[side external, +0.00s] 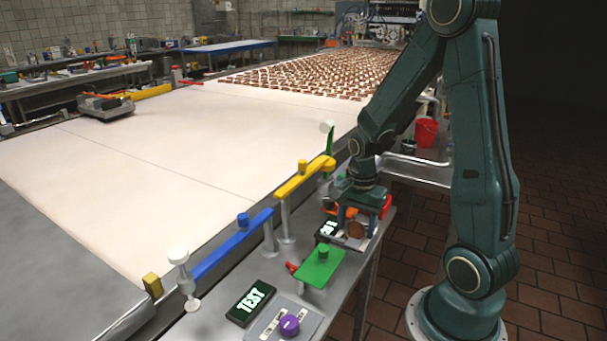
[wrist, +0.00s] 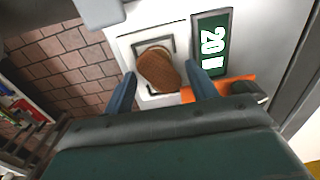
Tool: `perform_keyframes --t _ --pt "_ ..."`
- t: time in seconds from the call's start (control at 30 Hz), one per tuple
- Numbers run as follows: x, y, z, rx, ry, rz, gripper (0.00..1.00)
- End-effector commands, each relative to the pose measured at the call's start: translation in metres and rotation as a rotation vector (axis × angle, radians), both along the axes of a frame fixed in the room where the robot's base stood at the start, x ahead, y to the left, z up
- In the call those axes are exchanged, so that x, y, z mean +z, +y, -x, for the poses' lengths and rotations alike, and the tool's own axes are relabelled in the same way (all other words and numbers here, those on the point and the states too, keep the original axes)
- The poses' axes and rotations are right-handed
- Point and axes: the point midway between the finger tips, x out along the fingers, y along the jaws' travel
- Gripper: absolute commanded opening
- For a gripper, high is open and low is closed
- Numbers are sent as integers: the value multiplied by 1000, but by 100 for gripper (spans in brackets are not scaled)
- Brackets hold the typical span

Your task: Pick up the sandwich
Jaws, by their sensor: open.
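The sandwich (wrist: 158,68), a round brown biscuit, lies on a white scale-like plate (wrist: 128,45) with a dark square frame in the wrist view. In the side external view the sandwich (side external: 357,230) is small and partly hidden below my gripper. My gripper (wrist: 160,90) is open, with one blue finger on each side of the sandwich in the wrist view. In the side external view my gripper (side external: 354,222) is low over the plate. Whether a finger touches the sandwich cannot be told.
An orange part (wrist: 235,84) is close to the right finger. A green plate (side external: 320,268), a blue bar (side external: 232,243) and a yellow bar (side external: 304,178) stand near the wide pale conveyor (side external: 150,180). A purple knob (side external: 289,325) is at the front.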

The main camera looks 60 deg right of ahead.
Motion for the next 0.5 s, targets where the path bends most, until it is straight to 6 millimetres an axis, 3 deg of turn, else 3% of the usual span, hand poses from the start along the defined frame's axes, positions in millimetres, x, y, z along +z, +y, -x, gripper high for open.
perform_keyframes --t 0.4,0.5 --pt "0 0 0 0 0 0 57" --pt "0 0 0 0 0 0 40"
